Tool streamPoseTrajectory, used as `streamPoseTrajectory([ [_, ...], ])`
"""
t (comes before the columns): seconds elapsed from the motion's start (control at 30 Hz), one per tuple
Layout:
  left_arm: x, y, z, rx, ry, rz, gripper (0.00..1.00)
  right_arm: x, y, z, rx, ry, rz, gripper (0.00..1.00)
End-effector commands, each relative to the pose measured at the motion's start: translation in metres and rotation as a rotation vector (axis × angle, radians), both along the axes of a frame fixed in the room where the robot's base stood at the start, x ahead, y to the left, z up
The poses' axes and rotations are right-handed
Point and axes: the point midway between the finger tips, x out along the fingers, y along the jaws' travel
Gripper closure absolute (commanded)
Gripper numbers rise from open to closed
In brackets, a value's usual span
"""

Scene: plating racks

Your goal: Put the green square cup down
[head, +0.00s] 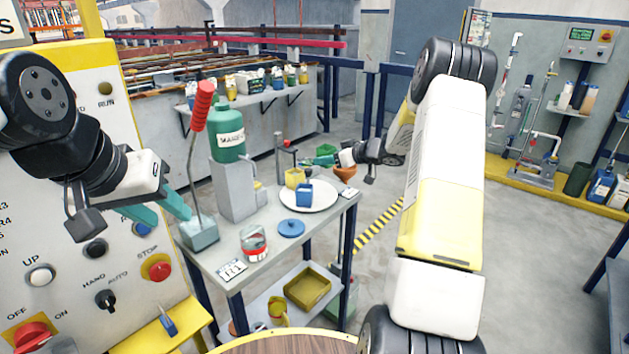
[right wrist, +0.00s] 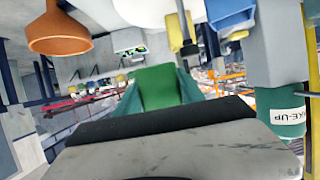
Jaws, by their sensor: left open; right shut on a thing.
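The green square cup (head: 326,150) is between the teal fingers of my right gripper (head: 318,161), near the far end of the small grey table (head: 262,225). The right wrist view shows the green cup (right wrist: 158,88) filling the space between the fingers. The gripper hides part of it in the head view, and I cannot tell its height above the table. A yellow square cup (head: 295,177) and a blue square cup (head: 304,195) stand on a round white plate (head: 322,203). My left gripper (head: 163,213) is open and empty at the table's left side.
A green MAKE-UP bottle (head: 226,132) stands on a grey block. A red-handled lever (head: 200,105), a blue disc (head: 291,228) and a red-and-clear jar (head: 253,243) occupy the left and front.

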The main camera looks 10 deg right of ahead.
Motion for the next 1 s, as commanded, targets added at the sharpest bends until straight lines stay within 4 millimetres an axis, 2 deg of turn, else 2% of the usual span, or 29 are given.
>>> streamPoseTrajectory([
  [0.03,0.0,0.0,0.0,0.0,0.0,0.0,0.59,-0.001,0.0,-0.015,0.003,0.005,0.0,0.98],
  [0.13,0.0,0.0,0.0,0.0,0.0,0.0,0.59,0.0,0.0,-0.035,0.003,0.003,-0.001,0.98],
  [0.43,0.0,0.0,0.0,0.0,0.0,0.0,0.59,0.0,0.0,-0.059,0.0,0.0,0.0,0.98],
  [0.63,0.0,0.0,0.0,0.0,0.0,0.0,0.59,0.0,0.0,-0.09,0.001,0.002,0.0,0.98],
  [0.73,0.0,0.0,0.0,0.0,0.0,0.0,0.59,0.0,0.0,-0.096,0.001,0.0,-0.001,0.98],
  [1.0,0.0,0.0,0.0,0.0,0.0,0.0,0.59,0.0,0.0,-0.097,0.0,0.0,0.0,0.98],
])
